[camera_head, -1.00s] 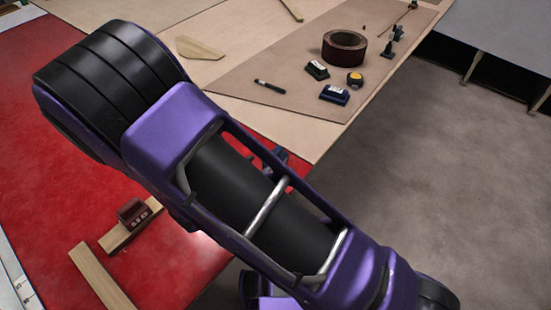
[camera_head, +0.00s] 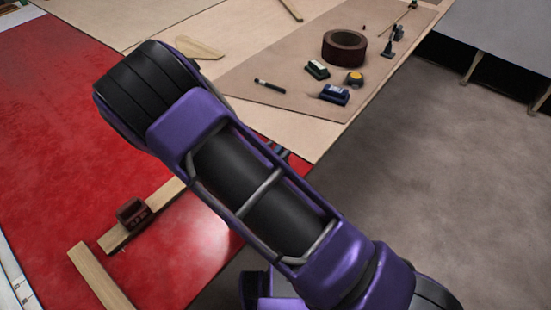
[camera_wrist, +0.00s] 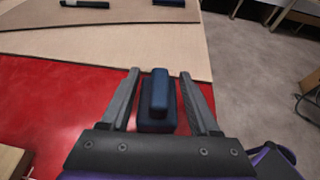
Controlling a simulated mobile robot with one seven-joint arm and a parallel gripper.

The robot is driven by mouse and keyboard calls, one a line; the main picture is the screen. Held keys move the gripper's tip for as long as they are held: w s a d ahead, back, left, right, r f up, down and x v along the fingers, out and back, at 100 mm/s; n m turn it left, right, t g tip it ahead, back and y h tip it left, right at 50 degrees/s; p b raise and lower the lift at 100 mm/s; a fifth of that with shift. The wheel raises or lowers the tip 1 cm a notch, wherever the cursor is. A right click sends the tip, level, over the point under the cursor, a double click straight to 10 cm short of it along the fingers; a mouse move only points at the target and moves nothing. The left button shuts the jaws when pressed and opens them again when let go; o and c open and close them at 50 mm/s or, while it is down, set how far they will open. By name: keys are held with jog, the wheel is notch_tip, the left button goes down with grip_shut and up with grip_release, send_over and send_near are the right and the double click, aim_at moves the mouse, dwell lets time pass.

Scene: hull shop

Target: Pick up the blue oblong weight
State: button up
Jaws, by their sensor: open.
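A dark blue oblong weight (camera_wrist: 158,118), with a raised narrower block along its top, lies on the red surface near its edge. In the wrist view my gripper (camera_wrist: 158,73) is open, with one finger on each side of the weight. I cannot tell whether either finger touches it. In the head view only a small blue bit (camera_head: 281,153) shows past my arm, which hides my gripper and the rest there. Another blue block with a pale label (camera_head: 334,94) lies on the brown board.
The brown board (camera_head: 300,100) also holds a tape roll (camera_head: 344,48), a dark block (camera_head: 317,69), a yellow-and-black item (camera_head: 354,78) and a marker (camera_head: 269,86). A dark red block (camera_head: 132,213) sits on a wooden strip (camera_head: 160,208). Grey floor (camera_head: 440,190) is clear at right.

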grip_shut()
dwell(1.3)
